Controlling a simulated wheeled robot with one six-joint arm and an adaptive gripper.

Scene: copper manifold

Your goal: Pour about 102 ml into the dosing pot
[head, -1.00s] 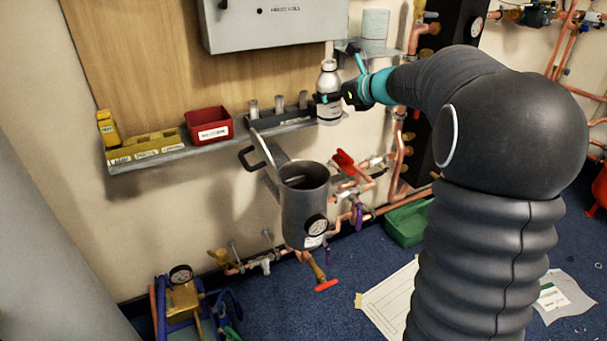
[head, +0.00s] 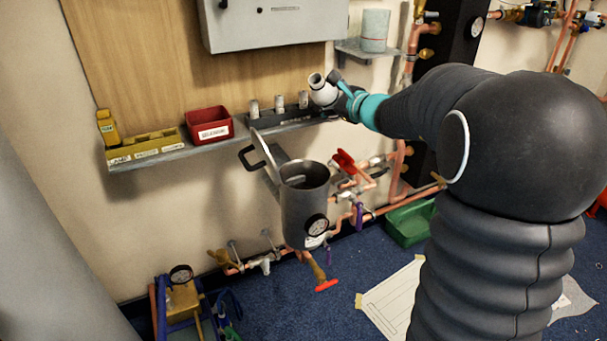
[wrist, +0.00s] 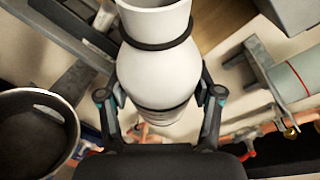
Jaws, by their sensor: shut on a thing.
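The dosing pot (head: 304,212) is a grey metal cylinder with an open top, its lid swung up and a gauge on its front. It stands upright on the pipework below the shelf. In the wrist view the pot's round mouth (wrist: 35,130) shows at the left. My gripper (head: 345,102) is shut on a pale bottle (head: 322,90), which also fills the middle of the wrist view (wrist: 155,75). The bottle is tilted with its open mouth toward the head camera. It is above and slightly right of the pot, apart from it. I see no liquid stream.
A wall shelf (head: 175,155) holds a yellow bin (head: 145,146), a red bin (head: 209,126) and several small grey cylinders. A grey cabinet (head: 270,22) hangs above. Copper pipes and a red valve handle (head: 344,160) are right of the pot. A green tray (head: 408,225) lies on the floor.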

